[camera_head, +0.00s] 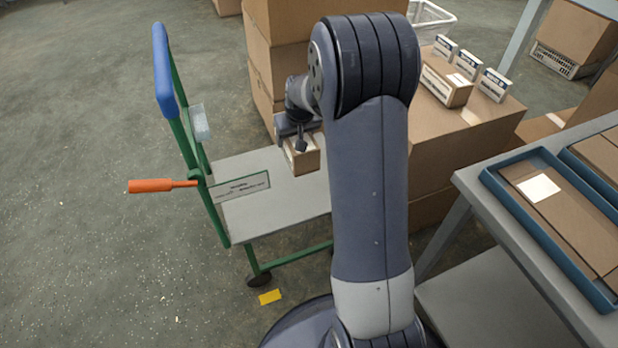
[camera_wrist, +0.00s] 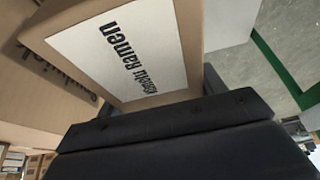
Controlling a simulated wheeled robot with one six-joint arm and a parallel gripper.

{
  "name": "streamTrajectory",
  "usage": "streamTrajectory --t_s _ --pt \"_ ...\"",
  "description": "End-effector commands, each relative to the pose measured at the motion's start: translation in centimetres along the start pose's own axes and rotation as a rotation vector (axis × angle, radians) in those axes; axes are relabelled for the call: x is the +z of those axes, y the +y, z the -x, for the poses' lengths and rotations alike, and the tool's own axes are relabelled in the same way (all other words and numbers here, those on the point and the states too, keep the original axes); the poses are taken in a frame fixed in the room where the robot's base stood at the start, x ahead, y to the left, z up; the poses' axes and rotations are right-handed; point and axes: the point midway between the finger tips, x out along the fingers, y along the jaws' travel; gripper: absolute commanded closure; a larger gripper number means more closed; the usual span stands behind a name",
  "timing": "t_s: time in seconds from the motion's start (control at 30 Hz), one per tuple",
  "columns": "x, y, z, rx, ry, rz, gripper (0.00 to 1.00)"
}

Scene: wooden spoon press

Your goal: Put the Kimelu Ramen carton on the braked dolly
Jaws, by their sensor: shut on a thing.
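The Kimelu Ramen carton (camera_wrist: 187,40) is a small brown box with a white label, close up in the wrist view; the label's first word is hard to read. In the head view the carton (camera_head: 303,156) hangs below my gripper (camera_head: 298,136), which is shut on it. The dolly (camera_head: 275,184) has a grey deck, a green frame, a blue handle and an orange lever on its left side. The carton appears over the far part of the deck; I cannot tell whether it touches. My arm hides the deck's right part.
Stacked brown cartons (camera_head: 262,60) stand behind the dolly. More small labelled boxes (camera_head: 446,84) sit on a large carton (camera_head: 455,125) at right. A grey table with blue trays (camera_head: 540,210) is at the right. Floor at left is clear.

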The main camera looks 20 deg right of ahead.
Motion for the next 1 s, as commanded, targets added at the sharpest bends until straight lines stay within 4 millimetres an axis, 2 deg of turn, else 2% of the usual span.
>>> streamTrajectory --t_s 0.03,0.1,0.23,0.4,0.57,0.73,1.0 --pt "-0.2 1.1 -2.2 0.002 0.003 -0.005 0.66" --pt "-0.7 2.3 -3.6 0.000 0.003 -0.004 0.66" --pt "-1.6 4.1 -5.6 -0.002 0.005 -0.001 0.66" --pt "-2.1 5.4 -6.9 -0.005 0.007 0.002 0.66" --pt "-1.9 5.8 -8.2 -0.006 0.006 0.003 0.66" --pt "-0.7 5.8 -10.9 -0.006 0.004 0.004 0.66" --pt "0.5 5.7 -13.7 -0.006 0.004 0.004 0.66"
